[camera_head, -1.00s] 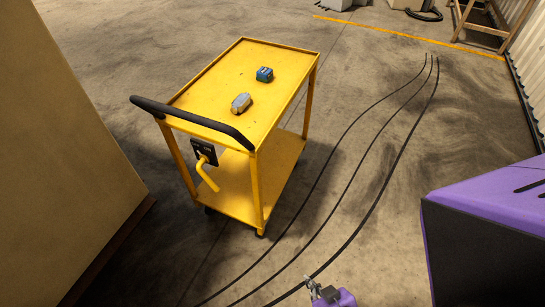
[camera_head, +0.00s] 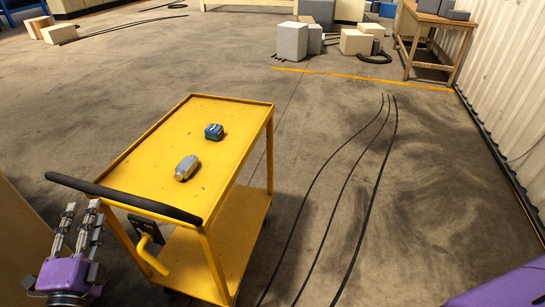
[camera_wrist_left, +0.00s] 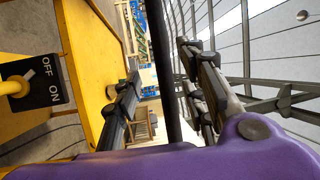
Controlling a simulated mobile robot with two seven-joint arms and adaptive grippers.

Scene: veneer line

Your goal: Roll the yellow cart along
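The yellow cart (camera_head: 150,155) stands at the lower left in the head view, with a lower shelf and a black push handle (camera_head: 120,197) on its near side. A black OFF/ON plate with a yellow lever (camera_head: 150,257) is below the handle; the plate (camera_wrist_left: 36,84) also shows in the left wrist view. My left gripper (camera_head: 80,212) is open at the left part of the handle, its fingers pointing at it. In the left wrist view the black handle bar (camera_wrist_left: 164,70) runs between the spread fingers; contact is unclear. My right gripper is out of view.
Beyond a yellow floor line (camera_head: 360,78) stand blocks (camera_head: 292,41) and a wooden table (camera_head: 432,30). Floor between is open.

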